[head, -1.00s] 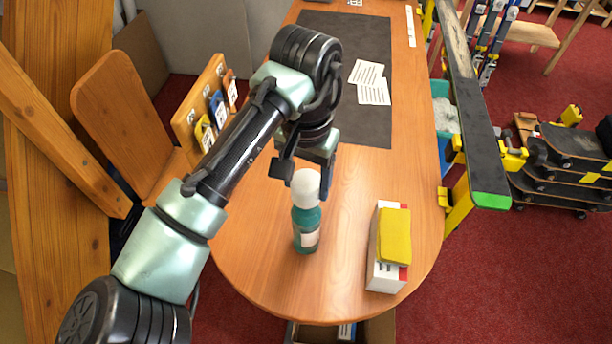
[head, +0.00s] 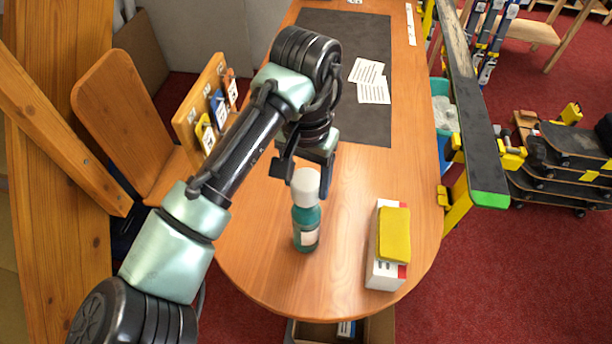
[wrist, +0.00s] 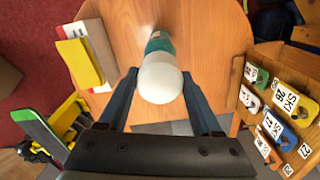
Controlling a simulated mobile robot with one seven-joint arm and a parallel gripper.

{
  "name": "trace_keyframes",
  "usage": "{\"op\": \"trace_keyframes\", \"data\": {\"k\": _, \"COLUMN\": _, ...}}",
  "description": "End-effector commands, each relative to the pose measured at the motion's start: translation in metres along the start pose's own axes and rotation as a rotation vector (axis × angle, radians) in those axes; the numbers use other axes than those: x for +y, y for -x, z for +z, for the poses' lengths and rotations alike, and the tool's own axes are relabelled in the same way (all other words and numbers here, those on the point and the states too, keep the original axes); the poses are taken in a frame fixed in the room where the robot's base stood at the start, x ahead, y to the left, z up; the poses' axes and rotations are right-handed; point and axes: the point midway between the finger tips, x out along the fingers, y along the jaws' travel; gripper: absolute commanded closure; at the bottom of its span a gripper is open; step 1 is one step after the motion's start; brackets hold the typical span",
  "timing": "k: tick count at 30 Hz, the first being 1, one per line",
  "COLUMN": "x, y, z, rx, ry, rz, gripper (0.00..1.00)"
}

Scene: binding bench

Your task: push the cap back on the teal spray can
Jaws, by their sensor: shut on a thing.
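The teal spray can (head: 306,222) stands upright near the rounded front end of the wooden bench, with a pale label on its side. The white cap (head: 305,182) is at the top of the can, in line with it. In the wrist view the cap (wrist: 160,82) covers the near end of the can (wrist: 158,42), with no clear gap between them. I cannot tell how firmly it is seated. My gripper (head: 306,170) is shut on the cap, with one finger on each side of it in the wrist view. The fingertips are partly hidden in the head view.
A white and red box with a yellow block (head: 394,234) on it stands right of the can. A dark mat (head: 345,50) with printed papers (head: 372,90) lies farther back. A wooden tag rack (head: 200,110) stands left. Bare wood surrounds the can.

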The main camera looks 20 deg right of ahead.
Motion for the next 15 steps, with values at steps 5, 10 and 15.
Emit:
{"op": "trace_keyframes", "data": {"k": 5, "x": 0.0000, "y": -0.0015, "z": 0.0000, "rx": 0.000, "ry": 0.000, "rz": 0.000, "gripper": 0.94}}
{"op": "trace_keyframes", "data": {"k": 10, "x": 0.0000, "y": -0.0056, "z": -0.0001, "rx": 0.000, "ry": 0.000, "rz": 0.000, "gripper": 0.94}}
{"op": "trace_keyframes", "data": {"k": 15, "x": -0.0002, "y": -0.0098, "z": -0.0001, "rx": 0.001, "ry": 0.001, "rz": 0.000, "gripper": 0.94}}
